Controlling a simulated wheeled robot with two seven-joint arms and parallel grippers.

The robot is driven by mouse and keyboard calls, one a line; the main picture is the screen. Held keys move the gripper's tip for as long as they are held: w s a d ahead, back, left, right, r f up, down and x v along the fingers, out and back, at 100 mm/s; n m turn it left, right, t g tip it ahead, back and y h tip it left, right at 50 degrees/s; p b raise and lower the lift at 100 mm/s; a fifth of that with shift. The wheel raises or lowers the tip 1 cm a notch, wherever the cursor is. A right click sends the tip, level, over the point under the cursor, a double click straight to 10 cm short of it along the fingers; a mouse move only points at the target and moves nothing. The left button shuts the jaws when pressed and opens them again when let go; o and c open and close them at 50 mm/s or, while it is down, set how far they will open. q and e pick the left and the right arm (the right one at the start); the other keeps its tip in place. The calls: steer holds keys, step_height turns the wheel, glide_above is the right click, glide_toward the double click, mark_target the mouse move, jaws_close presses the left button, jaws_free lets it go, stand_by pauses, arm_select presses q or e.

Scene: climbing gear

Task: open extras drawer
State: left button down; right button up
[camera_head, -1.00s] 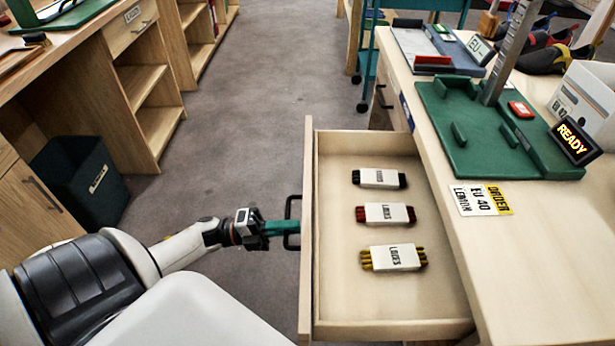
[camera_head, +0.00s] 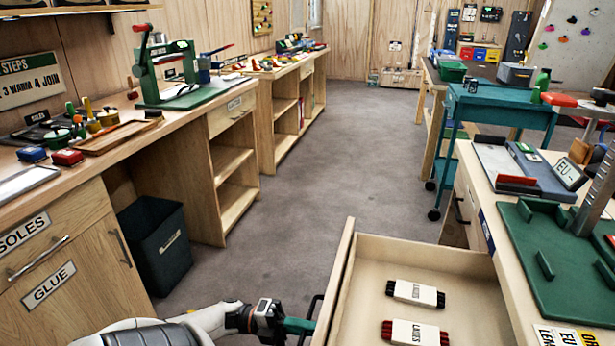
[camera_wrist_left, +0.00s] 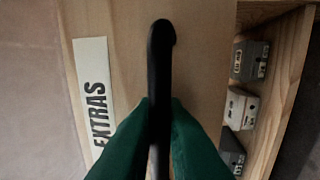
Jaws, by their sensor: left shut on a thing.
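The extras drawer (camera_head: 349,262) stands pulled out from the right-hand bench in the head view. Packs of laces lie inside, among them a black-ended pack (camera_head: 416,293) and a red-ended pack (camera_head: 415,332). In the left wrist view the drawer front (camera_wrist_left: 205,60) carries an EXTRAS label (camera_wrist_left: 92,90). My left gripper (camera_head: 310,325) is shut on the black drawer handle (camera_wrist_left: 160,60), with its green fingers on both sides of the bar. The near part of the drawer is cut off by the head view's lower edge. My right gripper is not in view.
The right-hand bench (camera_head: 480,185) holds a green measuring device (camera_head: 560,265). A teal cart (camera_head: 500,100) stands beyond it. At left are a workbench with SOLES and GLUE labels and a dark bin (camera_head: 157,240). The grey floor (camera_head: 330,150) between the benches is clear.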

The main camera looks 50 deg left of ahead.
arm_select(q)
steer(key=c, duration=1.8)
jaws_free()
steer(key=shift+c, duration=0.2)
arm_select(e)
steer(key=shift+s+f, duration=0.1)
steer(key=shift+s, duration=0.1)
arm_select(q)
steer(key=shift+s+a+f, duration=0.1)
steer(key=shift+s+a, duration=0.1)
steer(key=b+v, duration=0.2)
steer(key=v, duration=0.9)
steer(key=shift+s+a, duration=0.15)
steer(key=shift+a, duration=0.1)
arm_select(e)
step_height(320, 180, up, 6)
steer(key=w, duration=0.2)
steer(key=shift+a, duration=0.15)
